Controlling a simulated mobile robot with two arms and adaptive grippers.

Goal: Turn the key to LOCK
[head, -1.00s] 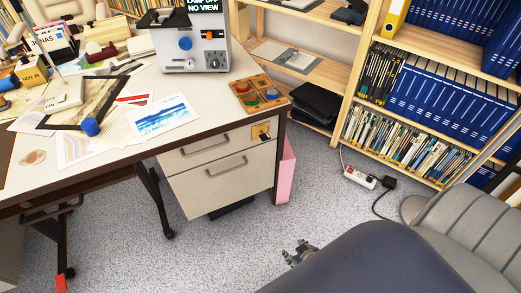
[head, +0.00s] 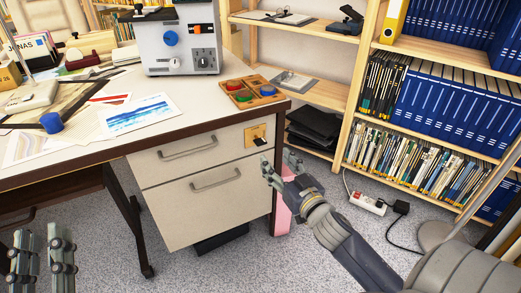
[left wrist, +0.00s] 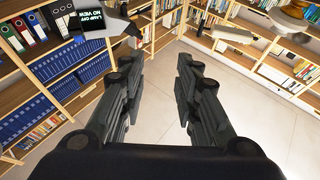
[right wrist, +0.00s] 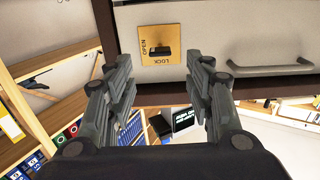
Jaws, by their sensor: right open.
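The key (head: 262,142) sits in a brass lock plate (head: 249,134) at the upper right of the desk's top drawer (head: 200,150). In the right wrist view the dark key (right wrist: 165,51) lies across the plate (right wrist: 150,41), which reads OPEN and LOCK. My right gripper (head: 279,166) is just below and right of the plate in the head view. In the right wrist view its open fingers (right wrist: 165,75) point at the plate, apart from the key. My left gripper (head: 42,245) is open and empty at the lower left, far from the lock.
Drawer handles (head: 188,148) stick out left of the lock. The desk leg (head: 277,190) and a pink panel (head: 283,213) stand near my right gripper. A bookshelf (head: 430,110) is on the right, with a power strip (head: 367,203) on the floor.

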